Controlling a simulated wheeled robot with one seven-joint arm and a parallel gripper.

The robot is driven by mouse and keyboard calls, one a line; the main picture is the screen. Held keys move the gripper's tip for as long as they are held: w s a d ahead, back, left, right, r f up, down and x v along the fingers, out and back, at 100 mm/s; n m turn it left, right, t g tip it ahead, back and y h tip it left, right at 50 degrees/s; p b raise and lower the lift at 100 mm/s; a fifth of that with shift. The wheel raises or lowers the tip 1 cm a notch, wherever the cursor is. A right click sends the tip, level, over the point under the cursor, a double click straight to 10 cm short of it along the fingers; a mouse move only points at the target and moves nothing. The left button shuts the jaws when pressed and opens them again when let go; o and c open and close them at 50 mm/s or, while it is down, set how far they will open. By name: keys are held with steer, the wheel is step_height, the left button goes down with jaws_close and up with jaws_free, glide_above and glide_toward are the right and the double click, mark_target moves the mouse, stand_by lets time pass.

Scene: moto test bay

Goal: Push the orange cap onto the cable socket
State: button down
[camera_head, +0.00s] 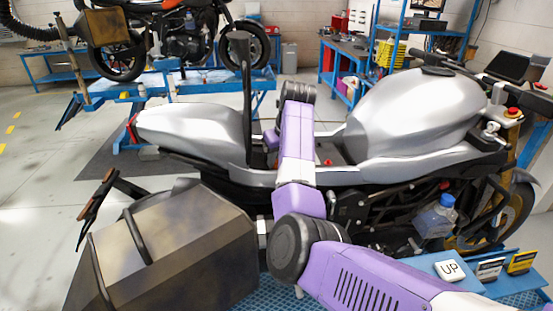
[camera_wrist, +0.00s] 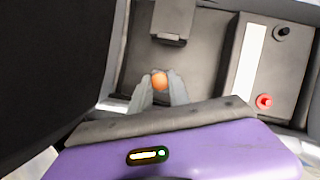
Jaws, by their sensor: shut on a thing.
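In the wrist view, my gripper (camera_wrist: 160,82) is shut on the small round orange cap (camera_wrist: 159,79), which shows between the two pale fingertips. The cap is over a grey recess in the motorcycle. A grey block (camera_wrist: 172,22) with a dark lower edge stands beyond the fingertips, apart from the cap. I cannot tell for sure which part is the cable socket. In the head view, my purple arm reaches down into the opening between seat and tank, and hides the cap and fingertips.
Right of the recess are a red knob (camera_wrist: 264,101) and a black knob (camera_wrist: 282,33) beside a white strip (camera_wrist: 250,60). The silver tank (camera_head: 415,110), silver seat section (camera_head: 190,122) and upright black bar (camera_head: 246,100) crowd the arm. A large dark case (camera_head: 170,250) is at front left.

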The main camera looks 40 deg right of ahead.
steer(key=c, duration=1.2)
jaws_free()
steer(key=shift+o, duration=0.2)
steer(key=b+v, duration=0.2)
steer(key=v, duration=0.5)
steer(key=shift+r, duration=0.4)
steer(key=shift+s+a, duration=0.1)
steer(key=shift+s, duration=0.05)
